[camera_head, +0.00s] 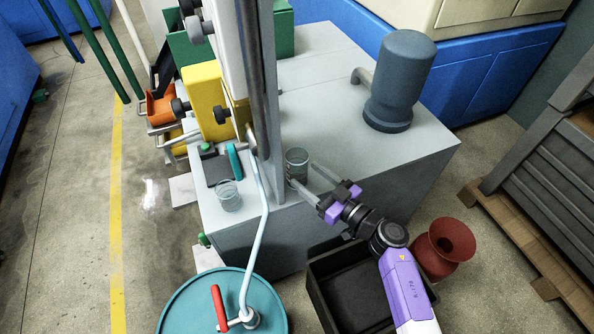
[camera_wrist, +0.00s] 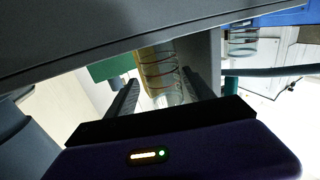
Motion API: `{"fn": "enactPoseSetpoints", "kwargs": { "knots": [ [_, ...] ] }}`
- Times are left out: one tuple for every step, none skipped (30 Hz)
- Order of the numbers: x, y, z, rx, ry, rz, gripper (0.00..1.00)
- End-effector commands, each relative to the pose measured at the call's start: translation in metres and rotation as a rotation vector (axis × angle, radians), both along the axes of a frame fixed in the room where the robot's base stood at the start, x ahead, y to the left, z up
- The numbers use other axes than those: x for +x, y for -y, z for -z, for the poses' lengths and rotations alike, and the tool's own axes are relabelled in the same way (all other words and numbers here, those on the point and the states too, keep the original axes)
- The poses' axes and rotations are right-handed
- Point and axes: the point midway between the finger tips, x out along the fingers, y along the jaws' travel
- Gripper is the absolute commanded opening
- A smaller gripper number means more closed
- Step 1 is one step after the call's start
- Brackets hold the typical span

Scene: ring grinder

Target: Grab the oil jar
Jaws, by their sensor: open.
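A clear glass jar (camera_head: 297,160) stands upright on the grey machine top, beside the tall grey post. A second glass jar (camera_head: 228,196) stands to its left near the front edge. I cannot tell which is the oil jar. My gripper (camera_head: 301,174) is open, with its two fingers reaching toward the first jar from the lower right, one on either side of it. In the wrist view, that jar (camera_wrist: 160,70) shows between the open fingers, and the other jar (camera_wrist: 242,40) is at the upper right. Contact with the fingers cannot be told.
A blue-grey motor housing (camera_head: 395,80) stands at the back right of the machine top. A teal drum (camera_head: 190,305) with a bent pipe is at the front. A black bin (camera_head: 320,285) and a red vessel (camera_head: 440,250) are below my arm.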

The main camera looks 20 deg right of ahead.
Motion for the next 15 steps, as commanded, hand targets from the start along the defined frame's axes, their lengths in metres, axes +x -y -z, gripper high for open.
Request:
{"fn": "enactPoseSetpoints", "kwargs": {
  "knots": [
    [0.005,-0.003,0.002,-0.001,0.001,-0.002,0.61],
    [0.008,-0.005,0.003,0.0,0.002,-0.002,0.61],
    [0.013,-0.007,0.004,0.0,0.002,-0.001,0.61],
    [0.017,-0.009,0.005,0.0,0.002,-0.001,0.61],
    [0.021,-0.012,0.007,0.0,0.002,-0.002,0.61],
    [0.027,-0.015,0.006,-0.001,0.003,-0.002,0.61],
    [0.031,-0.016,0.005,-0.002,0.004,-0.002,0.61],
    [0.034,-0.017,0.006,-0.002,0.003,-0.001,0.61],
    [0.038,-0.019,0.006,-0.001,0.002,-0.001,0.61],
    [0.04,-0.02,0.005,-0.001,0.001,-0.001,0.61],
    [0.041,-0.02,0.005,-0.001,0.001,-0.001,0.61],
    [0.042,-0.021,0.005,-0.001,0.001,-0.001,0.61],
    [0.042,-0.021,0.004,-0.001,0.0,0.0,0.61],
    [0.042,-0.02,0.004,-0.001,0.0,0.0,0.61],
    [0.042,-0.02,0.004,-0.001,0.0,0.0,0.61]
  ]
}}
